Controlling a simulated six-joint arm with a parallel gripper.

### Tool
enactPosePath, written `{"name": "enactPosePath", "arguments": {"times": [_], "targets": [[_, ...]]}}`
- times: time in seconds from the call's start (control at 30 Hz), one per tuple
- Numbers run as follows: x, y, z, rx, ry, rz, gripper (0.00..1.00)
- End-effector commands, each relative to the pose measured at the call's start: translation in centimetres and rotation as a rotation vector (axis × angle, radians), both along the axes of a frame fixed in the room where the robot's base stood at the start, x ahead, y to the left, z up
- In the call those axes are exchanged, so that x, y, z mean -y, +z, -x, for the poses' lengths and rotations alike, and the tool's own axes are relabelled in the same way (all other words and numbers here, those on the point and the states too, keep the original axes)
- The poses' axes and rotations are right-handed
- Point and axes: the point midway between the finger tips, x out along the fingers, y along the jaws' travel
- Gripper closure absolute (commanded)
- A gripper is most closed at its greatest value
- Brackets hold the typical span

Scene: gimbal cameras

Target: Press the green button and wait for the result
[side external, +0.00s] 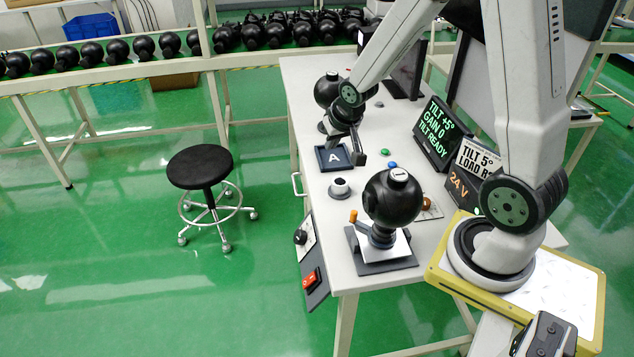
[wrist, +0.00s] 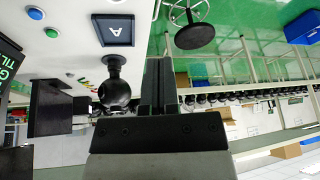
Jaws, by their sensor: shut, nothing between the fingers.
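The green button (side external: 385,152) sits on the white table beside a blue button (side external: 392,165). In the wrist view a green button (wrist: 51,33) and a blue button (wrist: 35,14) show at the upper left. My gripper (side external: 358,158) is right of the dark pad marked A, to the left of the green button in the side view and apart from it. Its dark fingers (wrist: 158,62) are together and empty. The display (side external: 437,133) reads "TILT +5°, GAIN 0, TILT READY".
A black gimbal camera (side external: 392,197) stands on a plate at the table's front. Another dark ball-shaped camera (side external: 328,90) is behind my wrist. The pad A (side external: 334,158) and a small round socket (side external: 340,188) lie nearby. A stool (side external: 200,167) stands on the floor to the left.

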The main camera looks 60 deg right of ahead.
Motion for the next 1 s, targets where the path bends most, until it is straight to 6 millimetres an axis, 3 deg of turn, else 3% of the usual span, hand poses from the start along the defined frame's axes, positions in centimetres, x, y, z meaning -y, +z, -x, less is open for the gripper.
{"name": "enactPosePath", "arguments": {"times": [0.2,0.47,0.8,1.0], "targets": [[7.1,-1.6,-2.4,0.098,-0.209,-0.017,1.0],[15.8,-3.9,-3.5,0.226,-0.44,-0.047,1.0],[26.6,-7.5,-1.7,0.397,-0.709,-0.103,1.0],[30.8,-9.1,-0.1,0.472,-0.811,-0.132,1.0]]}}
